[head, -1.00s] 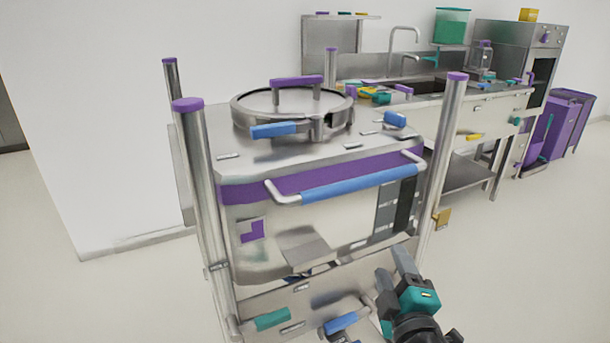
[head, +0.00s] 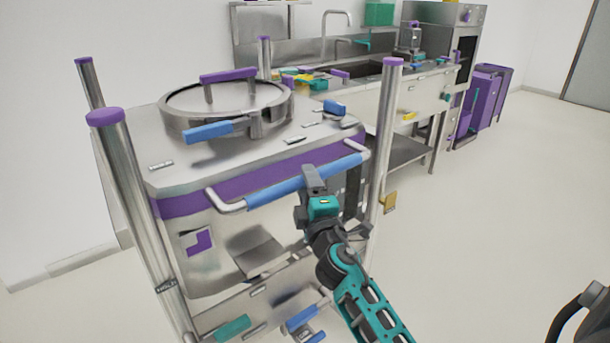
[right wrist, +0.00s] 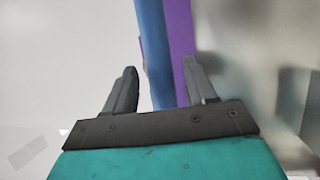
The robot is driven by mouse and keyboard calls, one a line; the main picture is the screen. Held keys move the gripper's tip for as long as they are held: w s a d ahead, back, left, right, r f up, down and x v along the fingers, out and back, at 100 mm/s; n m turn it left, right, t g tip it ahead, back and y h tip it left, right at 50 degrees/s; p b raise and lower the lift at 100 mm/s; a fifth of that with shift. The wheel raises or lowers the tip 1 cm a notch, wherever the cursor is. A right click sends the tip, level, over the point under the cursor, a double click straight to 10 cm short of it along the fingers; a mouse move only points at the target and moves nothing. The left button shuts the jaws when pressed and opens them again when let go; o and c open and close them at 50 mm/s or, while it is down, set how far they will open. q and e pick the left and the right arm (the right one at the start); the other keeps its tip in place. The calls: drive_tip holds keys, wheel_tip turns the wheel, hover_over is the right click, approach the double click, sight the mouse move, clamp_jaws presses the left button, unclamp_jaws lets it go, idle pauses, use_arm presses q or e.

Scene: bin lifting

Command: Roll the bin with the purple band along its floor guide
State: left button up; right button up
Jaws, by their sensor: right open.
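The steel bin with the purple band (head: 183,203) stands upright in the left half of the head view. A bar handle with a blue grip (head: 272,192) runs across its front. The floor guide cannot be made out. My left gripper is out of view.
Steel posts with purple caps (head: 105,116) stand around the bin, one close right of my right gripper (head: 385,140). A round lid (head: 225,100) with a purple handle tops the bin. A sink counter (head: 400,85) and purple bins (head: 485,95) stand behind.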

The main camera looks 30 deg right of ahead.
drive_tip(key=shift+x, duration=1.25)
drive_tip(key=shift+c, duration=0.4)
clamp_jaws()
